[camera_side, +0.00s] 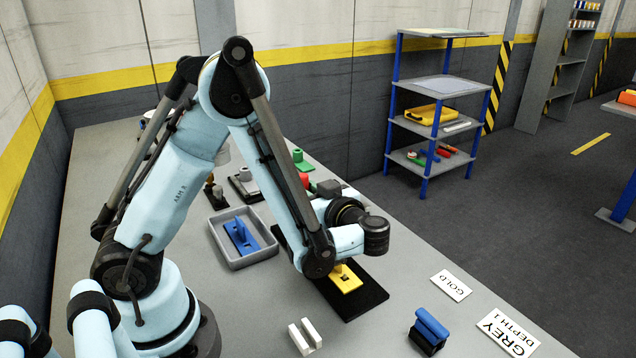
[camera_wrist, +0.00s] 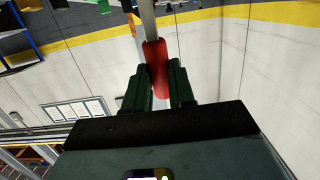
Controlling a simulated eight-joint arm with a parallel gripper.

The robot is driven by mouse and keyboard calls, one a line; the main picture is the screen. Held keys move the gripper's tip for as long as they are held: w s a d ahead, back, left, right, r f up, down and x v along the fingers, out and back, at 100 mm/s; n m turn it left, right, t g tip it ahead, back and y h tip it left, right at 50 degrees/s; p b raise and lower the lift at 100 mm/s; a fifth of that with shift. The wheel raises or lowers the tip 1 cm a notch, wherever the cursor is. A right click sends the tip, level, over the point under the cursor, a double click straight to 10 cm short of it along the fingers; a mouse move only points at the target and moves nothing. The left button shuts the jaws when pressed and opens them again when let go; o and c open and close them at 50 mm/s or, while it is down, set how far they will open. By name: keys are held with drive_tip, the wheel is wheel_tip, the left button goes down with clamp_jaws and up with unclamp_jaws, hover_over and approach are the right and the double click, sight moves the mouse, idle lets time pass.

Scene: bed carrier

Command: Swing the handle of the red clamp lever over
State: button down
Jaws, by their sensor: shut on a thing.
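The red handle (camera_wrist: 157,56) of the clamp lever shows in the wrist view, on the end of a grey metal rod (camera_wrist: 148,18) that runs up out of the picture. My gripper (camera_wrist: 159,72) has one dark finger on each side of the handle and is shut on it. In the side view my arm covers most of the clamp area, and I cannot clearly make out the lever there. A yellow block (camera_side: 345,279) on a black board (camera_side: 368,294) shows just below my arm.
White blocks (camera_side: 305,336), a blue-and-black block (camera_side: 429,330) and label cards (camera_side: 451,285) lie toward the front. A blue-post shelf (camera_side: 437,86) stands behind.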

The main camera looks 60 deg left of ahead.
drive_tip(key=c, duration=0.9)
unclamp_jaws()
drive_tip(key=shift+c, duration=0.2)
drive_tip(key=d, duration=0.4)
drive_tip(key=shift+d+r, duration=0.2)
drive_tip(key=shift+r, duration=0.1)
wheel_tip(320, 180, up, 7)
drive_tip(key=shift+d, duration=0.25)
